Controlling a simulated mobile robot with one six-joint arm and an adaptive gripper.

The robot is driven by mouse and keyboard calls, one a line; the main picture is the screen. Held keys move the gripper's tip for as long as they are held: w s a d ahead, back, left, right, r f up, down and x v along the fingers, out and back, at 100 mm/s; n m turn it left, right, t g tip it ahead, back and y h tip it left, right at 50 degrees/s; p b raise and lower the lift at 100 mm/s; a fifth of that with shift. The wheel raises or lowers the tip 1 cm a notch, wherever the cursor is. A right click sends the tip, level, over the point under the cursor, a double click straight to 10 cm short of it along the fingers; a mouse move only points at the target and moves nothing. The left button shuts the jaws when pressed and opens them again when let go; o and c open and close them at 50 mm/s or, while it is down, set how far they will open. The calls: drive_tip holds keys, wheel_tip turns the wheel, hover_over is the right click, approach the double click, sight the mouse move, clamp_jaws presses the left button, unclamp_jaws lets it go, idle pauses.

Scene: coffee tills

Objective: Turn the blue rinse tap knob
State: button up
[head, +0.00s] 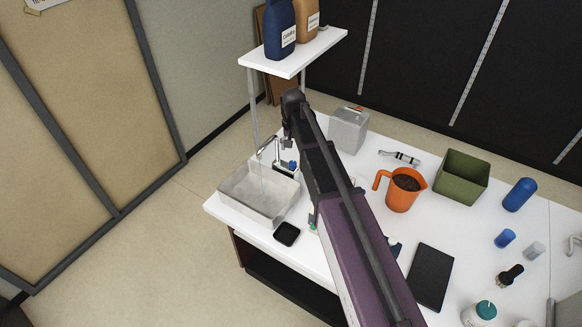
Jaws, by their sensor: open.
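The blue rinse tap knob (293,165) is a small blue spot at the base of the metal tap (275,150), at the right back corner of the steel basin (238,209). My dark gripper (287,141) hangs at the far end of my arm, close above the knob in the picture. It is open, with nothing seen in it. The fingers are small and dark, and the gap between them is hard to make out. I cannot tell whether they touch the tap or the knob.
A white shelf (281,66) with bottles stands above the tap on thin posts. A metal box (348,131), an orange jug (403,198) and a green bin (461,176) stand right of my arm.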

sight(293, 162)
drive_tip(key=shift+f+b, duration=3.7)
drive_tip(key=shift+f, duration=0.3)
clamp_jaws()
